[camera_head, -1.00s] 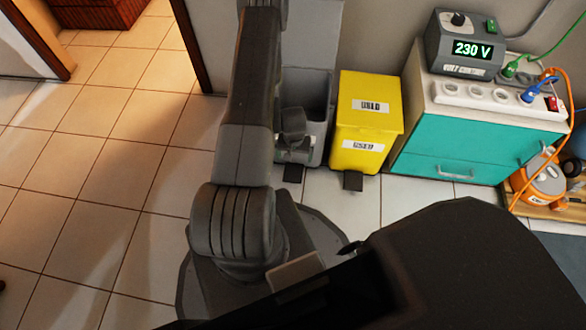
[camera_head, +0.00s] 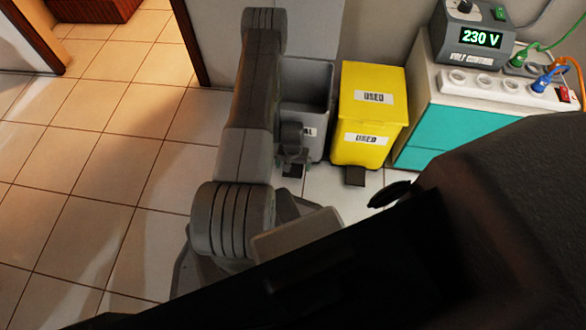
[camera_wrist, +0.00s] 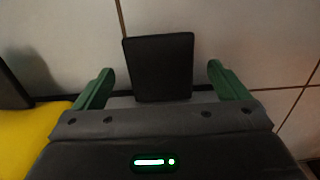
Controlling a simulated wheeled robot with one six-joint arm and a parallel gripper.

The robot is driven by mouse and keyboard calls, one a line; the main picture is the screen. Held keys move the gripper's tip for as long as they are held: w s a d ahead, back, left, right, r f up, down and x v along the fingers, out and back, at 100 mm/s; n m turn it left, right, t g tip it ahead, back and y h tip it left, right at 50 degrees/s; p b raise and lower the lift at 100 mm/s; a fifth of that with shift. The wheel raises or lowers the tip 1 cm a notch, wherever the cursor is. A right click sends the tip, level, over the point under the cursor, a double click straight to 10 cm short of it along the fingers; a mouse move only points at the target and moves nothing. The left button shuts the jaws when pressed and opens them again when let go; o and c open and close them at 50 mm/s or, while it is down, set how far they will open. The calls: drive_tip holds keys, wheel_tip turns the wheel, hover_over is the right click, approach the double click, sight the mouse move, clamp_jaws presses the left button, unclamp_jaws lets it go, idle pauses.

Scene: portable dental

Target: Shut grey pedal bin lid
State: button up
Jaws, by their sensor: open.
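The grey pedal bin (camera_head: 318,95) stands by the wall with its top open, and I look down into its dark inside. My arm hides its left side, and I cannot make out its lid clearly. My gripper (camera_head: 292,160) is low in front of the bin, partly hidden by my arm. In the wrist view my gripper (camera_wrist: 160,69) is open, its green fingers apart. A black pedal (camera_wrist: 160,68) shows between them, apart from both fingers. It also shows in the head view (camera_head: 293,171) at the bin's foot. Contact with the bin cannot be told.
A shut yellow bin (camera_head: 370,110) stands close on the right, with its own pedal (camera_head: 355,176) sticking out. It also shows in the wrist view (camera_wrist: 25,140). A teal-fronted cabinet (camera_head: 465,140) with a power strip is further right. Tiled floor (camera_head: 100,190) is clear on the left.

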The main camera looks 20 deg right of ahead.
sight(294, 167)
drive_tip(key=shift+f, duration=0.9)
drive_tip(key=shift+c, duration=0.4)
drive_tip(key=c, duration=1.3)
drive_tip(key=shift+s+a+f+b, duration=0.1)
drive_tip(key=shift+f+b, duration=0.35)
drive_tip(key=shift+b, duration=0.35)
drive_tip(key=shift+s, duration=0.1)
drive_tip(key=o, duration=1.4)
drive_tip(key=shift+r, duration=0.1)
